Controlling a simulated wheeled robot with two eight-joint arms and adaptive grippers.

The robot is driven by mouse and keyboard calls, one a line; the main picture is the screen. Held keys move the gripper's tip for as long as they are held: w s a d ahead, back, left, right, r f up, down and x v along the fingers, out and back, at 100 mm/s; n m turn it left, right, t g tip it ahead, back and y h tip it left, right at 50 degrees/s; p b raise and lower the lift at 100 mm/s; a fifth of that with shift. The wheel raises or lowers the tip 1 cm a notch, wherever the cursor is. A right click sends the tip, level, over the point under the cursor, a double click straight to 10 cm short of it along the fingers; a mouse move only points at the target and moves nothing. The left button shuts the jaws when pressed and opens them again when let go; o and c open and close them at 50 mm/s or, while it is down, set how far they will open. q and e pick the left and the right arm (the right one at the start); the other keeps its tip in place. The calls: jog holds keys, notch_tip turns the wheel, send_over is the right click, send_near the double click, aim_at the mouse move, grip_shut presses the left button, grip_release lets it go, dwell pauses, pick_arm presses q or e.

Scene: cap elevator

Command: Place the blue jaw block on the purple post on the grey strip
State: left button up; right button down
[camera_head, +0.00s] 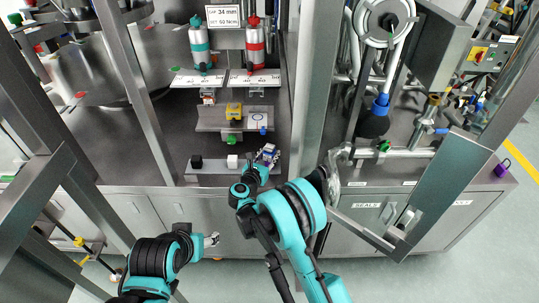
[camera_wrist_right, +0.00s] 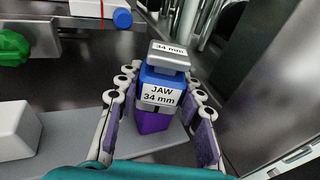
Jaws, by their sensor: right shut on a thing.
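The blue jaw block (camera_wrist_right: 157,82), labelled "JAW 34 mm" and with a grey top piece, is upright between the fingers of my right gripper (camera_wrist_right: 157,115). In the head view the block (camera_head: 268,153) is at the right end of the grey strip (camera_head: 214,170). The purple post (camera_wrist_right: 152,125) shows directly below the block, in line with it; I cannot tell whether they touch. My right gripper is shut on the block. My left gripper (camera_head: 211,240) is low in front of the cabinet, away from the strip, and its opening is unclear.
A white block (camera_head: 232,161) and a black block (camera_head: 196,161) stand on the strip to the left. Behind is a grey shelf (camera_head: 210,118) with a yellow block (camera_head: 234,110) and a green knob (camera_head: 232,139). A metal frame upright (camera_head: 304,90) stands close on the right.

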jog(key=c, duration=0.9)
grip_release()
jog(key=v, duration=1.2)
